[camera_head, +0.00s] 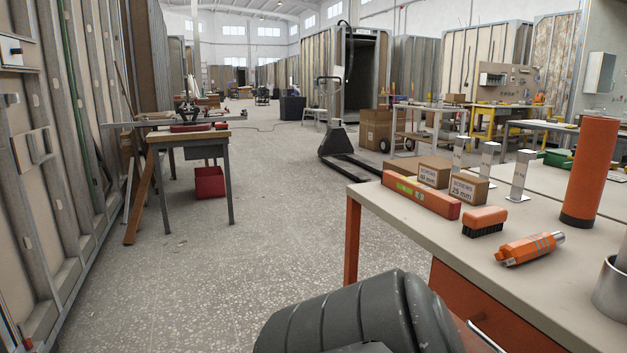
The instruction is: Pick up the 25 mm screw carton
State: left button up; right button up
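The 25 mm screw carton (468,188) is a small brown cardboard box with a white label reading "SCREWS 25 mm". It stands on the beige-topped orange workbench (530,285) at the right. A similar screw carton (434,171) stands just behind it to the left; its label number is small and looks like 40 mm. A dark grey ribbed part, which looks like one of my arm links, shows at the bottom middle, well apart from the cartons. Neither of my grippers is in view.
Metal posts (521,176), an orange tool (530,248), a tall orange cylinder (590,170) and a metal cup (612,290) are also there.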

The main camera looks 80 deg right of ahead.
aim_at(472, 190)
jog(key=z, duration=1)
jog(key=i+z, duration=0.1)
jog(key=z, duration=0.85)
jog(key=j+z, duration=0.1)
jog(key=z, duration=0.9)
jog(key=j+z, duration=0.15)
jog(key=z, duration=0.35)
